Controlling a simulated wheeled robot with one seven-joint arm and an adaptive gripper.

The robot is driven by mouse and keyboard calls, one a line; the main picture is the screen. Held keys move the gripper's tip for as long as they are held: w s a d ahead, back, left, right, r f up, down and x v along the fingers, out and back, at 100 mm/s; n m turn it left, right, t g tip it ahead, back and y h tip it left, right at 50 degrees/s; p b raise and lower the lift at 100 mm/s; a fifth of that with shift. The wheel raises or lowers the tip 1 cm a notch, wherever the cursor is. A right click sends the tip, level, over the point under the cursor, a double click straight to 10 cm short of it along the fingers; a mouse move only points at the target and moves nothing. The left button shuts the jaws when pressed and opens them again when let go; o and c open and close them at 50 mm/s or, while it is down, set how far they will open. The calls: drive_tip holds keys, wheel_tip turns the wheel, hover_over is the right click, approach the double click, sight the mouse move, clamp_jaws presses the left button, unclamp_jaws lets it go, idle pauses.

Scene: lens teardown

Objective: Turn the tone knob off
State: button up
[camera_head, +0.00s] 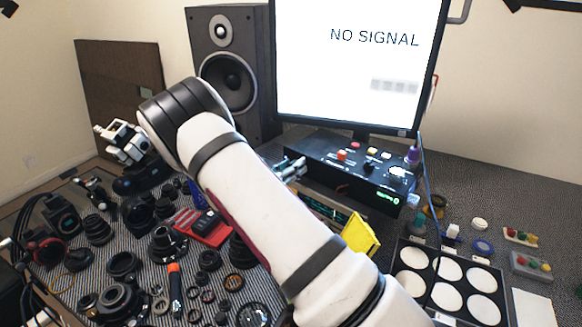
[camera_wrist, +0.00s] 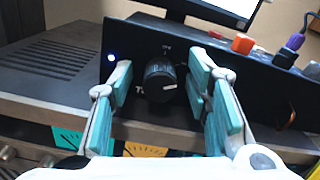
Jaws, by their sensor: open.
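The black tone knob (camera_wrist: 160,82) sits on the dark front panel of a box, in the middle of the wrist view. A short white pointer line shows on its face, lower right of centre, and the lettering beside it is partly hidden. My gripper (camera_wrist: 163,75) is open, with one teal-padded finger left of the knob and the other right of it. I cannot tell whether either finger touches it. In the head view my gripper (camera_head: 291,168) shows at the left end of the black control box (camera_head: 345,160), and my arm hides the knob.
An orange plug (camera_wrist: 243,43) and a purple plug (camera_wrist: 295,42) stand to the right. A monitor (camera_head: 358,60) rises behind the box. Camera parts crowd the left; a tray (camera_head: 432,287) with white discs lies right.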

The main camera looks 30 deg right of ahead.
clamp_jaws()
drive_tip(key=shift+n, duration=0.4)
drive_tip(key=n, duration=0.5)
drive_tip(key=shift+w+a, duration=0.1)
drive_tip(key=n, duration=0.6)
drive_tip(key=shift+f+b, duration=0.1)
drive_tip(key=shift+b, duration=0.2)
unclamp_jaws()
